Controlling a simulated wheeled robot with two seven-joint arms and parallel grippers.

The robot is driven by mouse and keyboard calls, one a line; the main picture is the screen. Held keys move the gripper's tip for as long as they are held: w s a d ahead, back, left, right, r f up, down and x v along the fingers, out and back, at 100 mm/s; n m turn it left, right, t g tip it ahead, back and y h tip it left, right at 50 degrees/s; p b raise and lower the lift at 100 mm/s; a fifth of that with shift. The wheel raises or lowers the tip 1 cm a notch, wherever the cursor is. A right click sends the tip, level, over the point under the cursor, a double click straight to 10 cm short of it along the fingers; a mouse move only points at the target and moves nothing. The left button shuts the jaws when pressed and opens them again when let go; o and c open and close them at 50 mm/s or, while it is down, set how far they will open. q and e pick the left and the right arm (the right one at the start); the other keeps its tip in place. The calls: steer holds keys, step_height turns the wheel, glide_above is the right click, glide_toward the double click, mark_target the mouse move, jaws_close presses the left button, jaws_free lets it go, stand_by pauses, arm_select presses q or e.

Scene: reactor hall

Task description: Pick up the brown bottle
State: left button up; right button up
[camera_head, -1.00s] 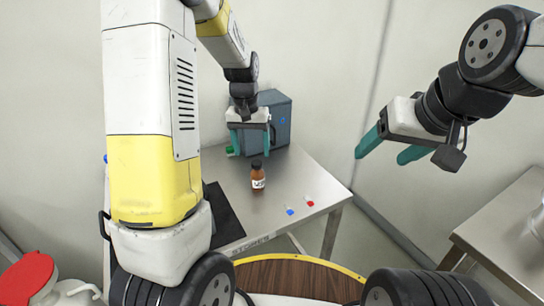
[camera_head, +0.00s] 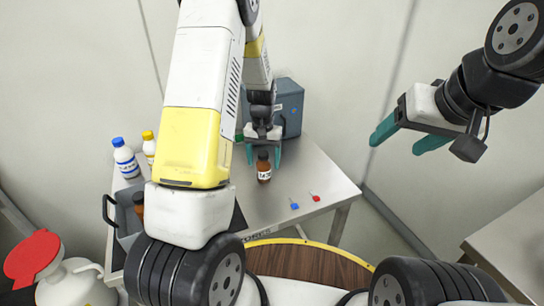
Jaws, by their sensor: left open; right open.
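A brown bottle (camera_head: 264,173) with a black cap and white label stands upright on the metal table (camera_head: 310,178). My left gripper (camera_head: 264,154) is open, with teal fingers pointing down on either side of the bottle's cap in the picture. It looks just behind or above the bottle; the exact depth and any contact I cannot tell. My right gripper (camera_head: 400,140) is open and empty, in the air at the right, away from the table. A second brown bottle (camera_head: 138,203) is partly hidden behind my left arm.
A blue-grey box (camera_head: 290,105) stands behind the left gripper. A blue-capped white bottle (camera_head: 125,158) and a yellow-capped bottle (camera_head: 149,146) stand at left. Small blue (camera_head: 295,206) and red (camera_head: 315,197) items lie near the front edge. A red-lidded white container (camera_head: 75,285) is lower left.

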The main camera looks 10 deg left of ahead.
arm_select(q)
jaws_close()
stand_by(0.3)
steer(key=shift+r, duration=0.1)
